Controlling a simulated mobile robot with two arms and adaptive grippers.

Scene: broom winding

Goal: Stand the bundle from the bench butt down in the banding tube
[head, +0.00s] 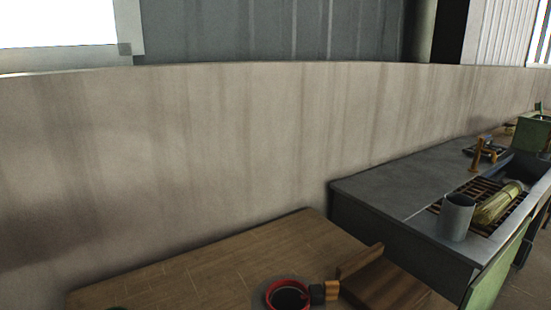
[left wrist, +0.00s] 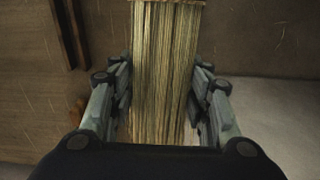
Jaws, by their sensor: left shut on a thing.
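In the left wrist view, my left gripper (left wrist: 163,72) is shut on a bundle of pale yellow straw (left wrist: 165,40). The straws run lengthwise up the picture between the fingers, with a brownish edge at the top. The lower end is partly hidden by the gripper body. Neither gripper shows in the head view. A round opening with a red rim and dark inside (head: 288,281) stands at the bottom of the head view, cut off by the frame edge. A grey cylinder (head: 457,217) stands upright by the sink. I cannot tell which is the banding tube.
A wooden bench (head: 215,262) holds a brown block (head: 385,281) and a small black and orange piece (head: 325,291). At the right, a grey counter (head: 400,185) has a slatted rack with another yellow bundle (head: 497,204) lying on it. A long wall stands behind.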

